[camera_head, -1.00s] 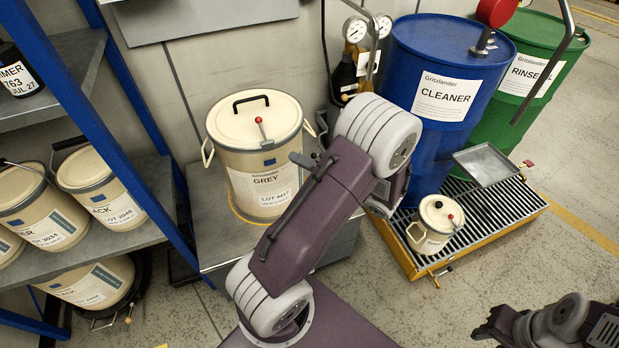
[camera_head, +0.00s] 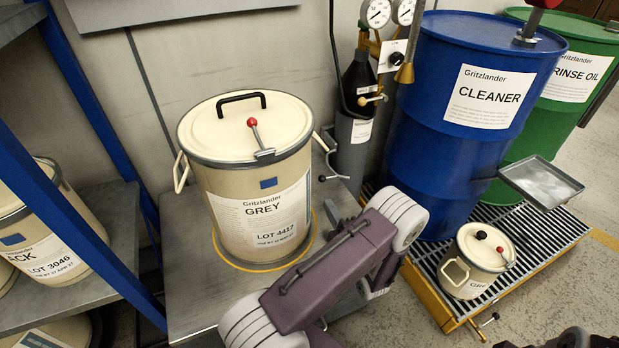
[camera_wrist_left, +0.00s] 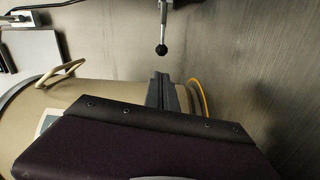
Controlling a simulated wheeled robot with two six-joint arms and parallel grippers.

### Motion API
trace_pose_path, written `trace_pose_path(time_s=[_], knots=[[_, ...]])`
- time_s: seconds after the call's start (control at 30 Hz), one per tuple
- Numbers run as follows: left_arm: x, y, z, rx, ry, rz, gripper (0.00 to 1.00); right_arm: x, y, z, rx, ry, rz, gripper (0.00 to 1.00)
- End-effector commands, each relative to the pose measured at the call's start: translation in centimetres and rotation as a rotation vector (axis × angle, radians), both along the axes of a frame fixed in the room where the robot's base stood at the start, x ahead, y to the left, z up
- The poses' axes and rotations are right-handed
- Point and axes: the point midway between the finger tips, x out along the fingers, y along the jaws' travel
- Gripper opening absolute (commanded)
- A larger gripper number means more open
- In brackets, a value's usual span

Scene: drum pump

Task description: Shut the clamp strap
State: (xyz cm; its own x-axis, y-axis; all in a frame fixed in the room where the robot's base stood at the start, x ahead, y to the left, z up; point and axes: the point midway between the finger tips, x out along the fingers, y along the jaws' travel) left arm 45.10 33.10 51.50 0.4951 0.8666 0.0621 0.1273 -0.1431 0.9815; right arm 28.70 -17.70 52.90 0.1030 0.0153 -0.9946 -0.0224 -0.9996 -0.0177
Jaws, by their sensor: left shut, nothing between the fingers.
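The cream GREY drum (camera_head: 262,200) stands upright with its lid on. A dark band (camera_head: 240,160) runs around the lid rim, and a lever with a red knob (camera_head: 252,123) sticks up from it at the front. I take this to be the clamp strap. In the wrist view my left gripper (camera_wrist_left: 165,92) is shut and empty, beside the drum wall (camera_wrist_left: 105,92). Only the top of my right arm shows at the bottom right; its fingers cannot be made out.
The drum stands on a grey metal top (camera_head: 190,290) inside a yellow ring. A black-knobbed rod (camera_wrist_left: 162,48) shows ahead in the wrist view. A shelf (camera_head: 75,250) is at left. Blue (camera_head: 465,130) and green drums and a small pail (camera_head: 470,262) stand right on a grating.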

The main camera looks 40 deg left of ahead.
Motion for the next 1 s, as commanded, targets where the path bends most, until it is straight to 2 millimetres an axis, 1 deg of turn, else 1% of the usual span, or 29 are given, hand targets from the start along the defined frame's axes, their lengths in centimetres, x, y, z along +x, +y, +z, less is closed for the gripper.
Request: trace_pose_path(time_s=[0.17,0.27,0.37,0.6,0.7,0.83,1.0], knots=[[0.0,0.0,-0.1,-0.001,0.000,0.000,0.00,0.0,0.0,-0.1,0.000,0.000,0.000,0.36],[0.3,0.6,-0.2,-0.001,-0.001,0.001,0.00,0.0,0.0,-0.5,0.000,0.000,0.000,0.36],[1.0,2.1,-0.3,-0.002,-0.003,0.006,0.00,0.0,0.0,-1.3,0.000,0.000,0.000,0.36],[3.4,6.2,0.0,-0.003,-0.005,0.006,0.00,0.0,0.0,-3.5,0.000,0.000,0.000,0.36],[4.1,7.5,0.1,-0.001,-0.003,0.004,0.00,0.0,0.0,-4.1,0.000,0.001,0.000,0.36],[4.7,8.4,0.4,-0.001,-0.002,0.002,0.00,0.0,0.0,-4.4,0.000,0.000,0.000,0.36],[4.9,8.7,0.6,-0.001,0.000,0.001,0.00,0.0,0.0,-4.4,0.000,0.000,0.000,0.36]])
